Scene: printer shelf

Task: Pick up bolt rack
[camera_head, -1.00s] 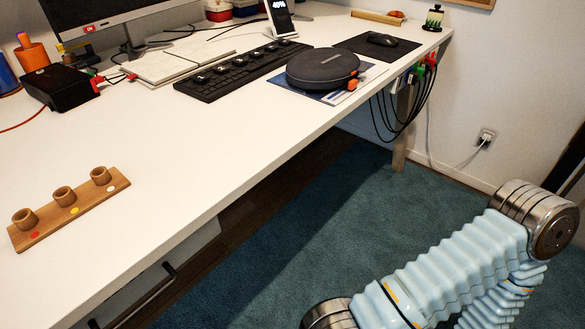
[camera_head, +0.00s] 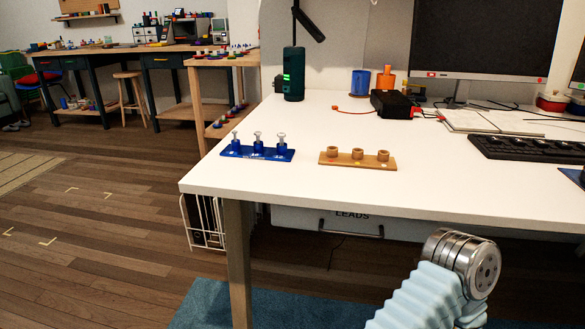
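A blue rack (camera_head: 257,153) with several silver bolts standing upright in it sits on the white desk (camera_head: 225,182), near its left end. A wooden rack (camera_head: 357,161) with three wooden cups lies just to its right, apart from it. One of my arms shows at the lower right, below the desk's front edge, with light blue ribbed covering and a metal joint. Neither gripper is in view. Nothing touches the blue rack.
A dark cylinder speaker (camera_head: 294,73) stands behind the blue rack. A black box (camera_head: 391,104), a notebook, a keyboard (camera_head: 530,148) and a monitor (camera_head: 480,39) occupy the desk's right. A wire basket (camera_head: 204,220) hangs below the desk. Wooden floor is open at left.

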